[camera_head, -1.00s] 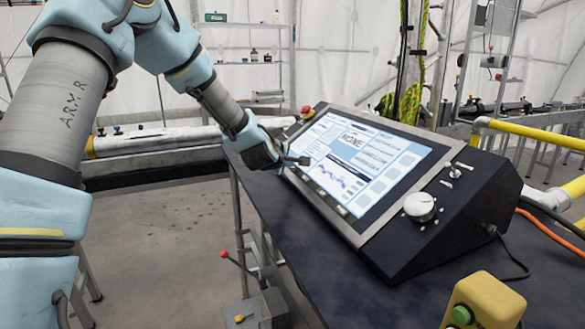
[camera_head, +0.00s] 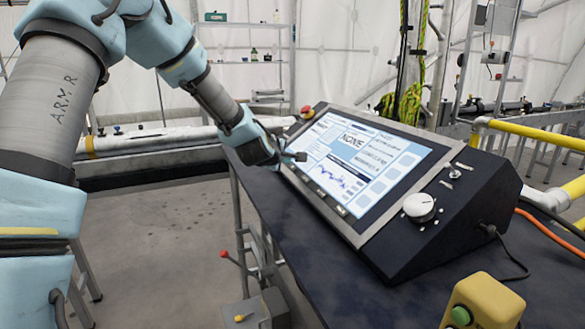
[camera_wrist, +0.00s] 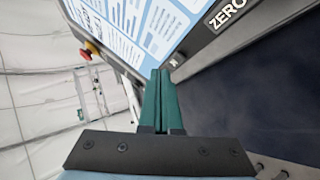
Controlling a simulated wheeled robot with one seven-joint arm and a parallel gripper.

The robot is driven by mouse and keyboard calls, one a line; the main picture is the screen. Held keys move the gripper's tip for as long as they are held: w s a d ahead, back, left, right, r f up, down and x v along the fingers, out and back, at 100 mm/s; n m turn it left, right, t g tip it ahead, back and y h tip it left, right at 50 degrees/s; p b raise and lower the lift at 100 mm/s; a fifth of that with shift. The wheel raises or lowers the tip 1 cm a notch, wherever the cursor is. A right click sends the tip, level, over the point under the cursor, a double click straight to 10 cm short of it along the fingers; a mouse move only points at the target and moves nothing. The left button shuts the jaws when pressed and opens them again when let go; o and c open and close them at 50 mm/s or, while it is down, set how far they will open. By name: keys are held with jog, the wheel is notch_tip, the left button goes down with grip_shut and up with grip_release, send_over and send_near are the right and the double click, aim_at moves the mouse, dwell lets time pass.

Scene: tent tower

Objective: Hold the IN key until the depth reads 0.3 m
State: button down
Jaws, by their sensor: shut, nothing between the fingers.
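The dark console (camera_head: 425,235) stands on a table with its sloped screen (camera_head: 350,155) lit; large text on it looks like "NONE". I cannot make out a depth value. My gripper (camera_head: 301,157) is at the screen's left lower edge, fingers together and empty. In the wrist view my shut green fingers (camera_wrist: 160,74) point at the console's front bezel. Beside their tips a letter like "N" (camera_wrist: 175,60) shows, perhaps part of the IN label; the rest is hidden behind the fingers. Whether the tips touch a key I cannot tell. A "ZERO" label (camera_wrist: 229,13) lies farther right along the bezel.
A red button (camera_head: 307,112) sits at the console's far left corner. A white knob (camera_head: 419,207) is on its right side. A yellow box with a green button (camera_head: 461,315) is at the front right. The dark tabletop (camera_head: 290,240) before the console is clear.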

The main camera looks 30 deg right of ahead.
jog(key=shift+w+a+r+p, duration=0.1)
jog(key=shift+a+r+p, duration=0.3)
jog(key=shift+a+r, duration=0.5)
jog(key=shift+w+a+r+p, duration=0.1)
jog(key=shift+a+r+p, duration=0.35)
jog(key=shift+r, duration=0.65)
jog(key=shift+a, duration=0.1)
